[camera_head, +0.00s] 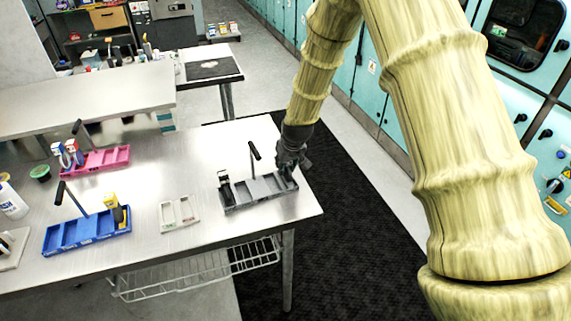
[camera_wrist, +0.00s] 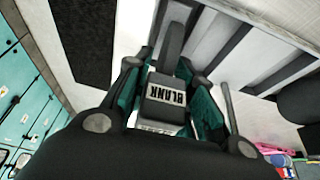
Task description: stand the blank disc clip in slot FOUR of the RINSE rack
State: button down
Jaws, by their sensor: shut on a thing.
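My gripper (camera_head: 289,166) is shut on the blank disc clip (camera_wrist: 166,88), a dark block whose pale label reads BLANK in the wrist view. The clip sits between the two fingers there; in the head view my gripper hides it. My gripper is at the right end of a grey rack (camera_head: 262,189) with an upright black handle. The rack's pale compartments also show in the wrist view (camera_wrist: 222,38), beside and beyond the clip. I cannot tell whether the clip touches the rack or its floor. I cannot read the rack's name or slot numbers.
A dark item (camera_head: 224,186) stands in the grey rack's left end. The handle (camera_head: 254,152) rises close to my gripper. A small pale tray (camera_head: 179,214), a blue rack (camera_head: 85,233) and a pink rack (camera_head: 96,162) stand to the left. The table (camera_head: 200,150) is bare behind the grey rack.

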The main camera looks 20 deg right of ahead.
aim_at(291, 175)
jog(key=shift+f, duration=0.15)
jog(key=c, duration=1.2)
grip_release()
jog(key=shift+w+f, duration=0.1)
jog(key=shift+r, duration=0.2)
jog(key=b+v, duration=0.3)
jog(key=v, duration=0.9)
jog(key=shift+b, duration=0.35)
